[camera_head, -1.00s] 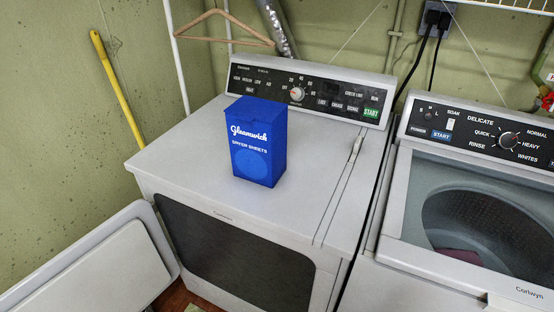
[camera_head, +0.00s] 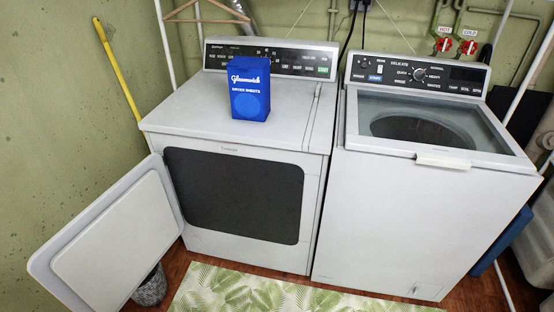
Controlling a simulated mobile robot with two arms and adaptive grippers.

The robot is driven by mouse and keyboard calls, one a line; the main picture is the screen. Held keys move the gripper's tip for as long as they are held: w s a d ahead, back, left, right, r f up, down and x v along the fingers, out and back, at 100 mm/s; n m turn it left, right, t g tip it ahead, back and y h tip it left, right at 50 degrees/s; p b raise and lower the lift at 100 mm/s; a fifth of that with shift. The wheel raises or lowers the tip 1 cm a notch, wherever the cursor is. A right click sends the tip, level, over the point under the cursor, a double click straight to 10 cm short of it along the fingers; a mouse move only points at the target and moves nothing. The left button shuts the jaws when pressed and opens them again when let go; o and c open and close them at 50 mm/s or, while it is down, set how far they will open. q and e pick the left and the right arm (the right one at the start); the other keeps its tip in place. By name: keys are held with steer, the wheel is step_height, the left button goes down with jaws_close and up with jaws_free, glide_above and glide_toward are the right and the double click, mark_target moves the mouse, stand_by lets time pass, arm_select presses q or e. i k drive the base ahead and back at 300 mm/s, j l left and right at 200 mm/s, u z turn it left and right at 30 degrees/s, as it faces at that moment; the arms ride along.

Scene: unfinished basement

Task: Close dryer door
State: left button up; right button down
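The white dryer (camera_head: 236,256) stands against the back wall. Its door (camera_head: 110,238) is swung wide open to the left, hinged at the left edge of the dryer front, with its pale inner side showing. The dark rounded opening (camera_head: 235,195) in the dryer front is uncovered. A blue box of dryer sheets (camera_head: 249,88) stands upright on the dryer top. Neither of my grippers shows in the head view.
A white top-loading washer (camera_head: 415,225) stands close to the right of the dryer. A green leaf-pattern rug (camera_head: 270,292) lies on the floor in front. A dark basket (camera_head: 150,288) stands by the open door. A yellow pole (camera_head: 118,70) leans on the left wall.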

mark_target(99, 259)
steer(key=u, duration=1.05)
steer(key=i+l+u, duration=0.15)
steer(key=u, duration=0.3)
steer(key=i+l+u, duration=0.1)
steer(key=u, duration=0.3)
steer(key=i+l+u, duration=0.1)
steer(key=l+u, duration=0.15)
steer(key=u, duration=0.2)
steer(key=l+u, duration=0.25)
steer(key=u, duration=0.15)
